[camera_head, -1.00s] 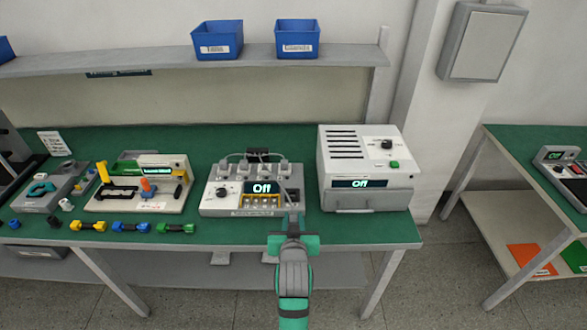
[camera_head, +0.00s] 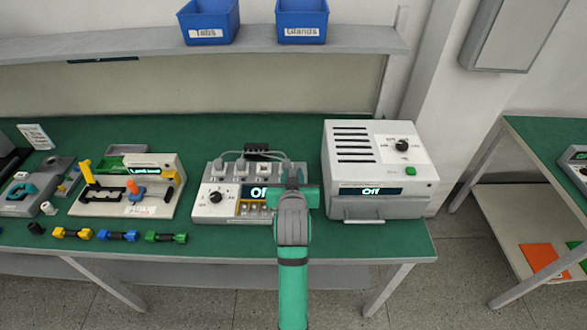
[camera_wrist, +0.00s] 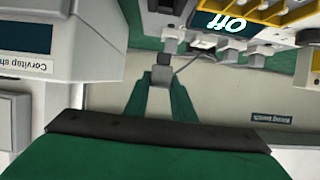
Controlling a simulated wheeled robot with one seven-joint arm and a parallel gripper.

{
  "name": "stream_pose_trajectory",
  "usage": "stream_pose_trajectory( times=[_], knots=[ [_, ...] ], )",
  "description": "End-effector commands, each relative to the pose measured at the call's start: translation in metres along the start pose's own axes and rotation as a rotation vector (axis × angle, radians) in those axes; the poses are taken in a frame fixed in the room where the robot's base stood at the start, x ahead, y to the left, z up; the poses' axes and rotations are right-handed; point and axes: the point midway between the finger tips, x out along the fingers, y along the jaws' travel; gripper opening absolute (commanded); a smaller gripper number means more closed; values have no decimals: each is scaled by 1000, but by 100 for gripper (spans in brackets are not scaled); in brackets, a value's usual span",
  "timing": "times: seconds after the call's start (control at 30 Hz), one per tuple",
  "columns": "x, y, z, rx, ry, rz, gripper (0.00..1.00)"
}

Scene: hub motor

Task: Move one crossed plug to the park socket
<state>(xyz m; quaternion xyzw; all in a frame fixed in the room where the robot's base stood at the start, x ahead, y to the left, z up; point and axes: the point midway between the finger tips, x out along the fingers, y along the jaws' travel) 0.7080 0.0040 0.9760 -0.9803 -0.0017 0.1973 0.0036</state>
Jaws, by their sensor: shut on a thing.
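The white motor control unit (camera_head: 208,205) stands mid-bench with a dial and a display reading "Off". My gripper (camera_head: 292,178) is over the unit's right rear and hides that part in the head view. In the wrist view its green fingers (camera_wrist: 160,98) are shut on a grey plug (camera_wrist: 161,77), with a cable running off to the right. Whether this plug is clear of its socket I cannot tell. I cannot make out which socket is the park socket.
A white vented box (camera_head: 345,205), also reading "Off", stands close to the right of the unit. A fixture with yellow and orange handles (camera_head: 125,207) is to the left. Coloured connectors (camera_head: 118,236) lie along the front edge. Blue bins (camera_head: 302,22) sit on the shelf.

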Motion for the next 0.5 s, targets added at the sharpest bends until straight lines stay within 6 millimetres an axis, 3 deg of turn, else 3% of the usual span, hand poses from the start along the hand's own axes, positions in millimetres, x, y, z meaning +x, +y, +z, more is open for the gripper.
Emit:
stream_pose_trajectory(
  times=[0.5],
  knots=[
    [19,5,45,2,-2,6,1]
  ],
)
